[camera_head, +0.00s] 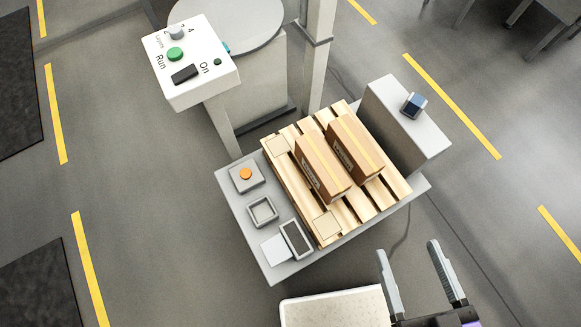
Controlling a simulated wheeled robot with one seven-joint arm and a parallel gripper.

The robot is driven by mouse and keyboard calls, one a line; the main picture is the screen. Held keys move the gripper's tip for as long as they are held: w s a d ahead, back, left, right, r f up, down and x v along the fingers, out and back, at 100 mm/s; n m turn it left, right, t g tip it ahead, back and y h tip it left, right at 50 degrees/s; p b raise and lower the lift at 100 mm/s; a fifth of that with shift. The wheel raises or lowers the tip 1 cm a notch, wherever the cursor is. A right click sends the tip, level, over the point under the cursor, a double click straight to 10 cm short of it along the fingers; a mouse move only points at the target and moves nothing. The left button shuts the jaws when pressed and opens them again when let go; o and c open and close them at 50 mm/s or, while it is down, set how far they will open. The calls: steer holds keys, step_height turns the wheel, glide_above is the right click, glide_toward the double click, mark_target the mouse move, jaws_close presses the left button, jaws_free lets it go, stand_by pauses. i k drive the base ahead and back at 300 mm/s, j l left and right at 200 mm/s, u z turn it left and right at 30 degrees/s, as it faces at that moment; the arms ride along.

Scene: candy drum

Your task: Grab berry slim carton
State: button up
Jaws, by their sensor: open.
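Two slim brown cartons with yellow tape along their tops stand side by side on a wooden pallet (328,229). One is the left carton (323,164), the other the right carton (356,148). Both have dark printing on a side, too small to read, so I cannot tell which is the berry one. My gripper (407,248) is at the bottom right, its two grey fingers wide apart and empty. It is well apart from both cartons, toward the near side of the pallet.
The pallet rests on a grey platform (276,262) with an orange button (246,173) and small square trays (263,211). A grey block (399,126) with a dark blue device (414,103) stands right. A control panel (190,62), drum (254,85) and post (317,55) stand behind.

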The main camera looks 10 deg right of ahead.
mark_target(332, 183)
steer(key=u, duration=0.15)
steer(key=k+l+u, duration=0.2)
steer(key=l, duration=0.25)
steer(key=k+l+u, duration=0.2)
steer(key=l, duration=0.2)
steer(key=k+l+u, duration=0.15)
steer(key=l, duration=0.25)
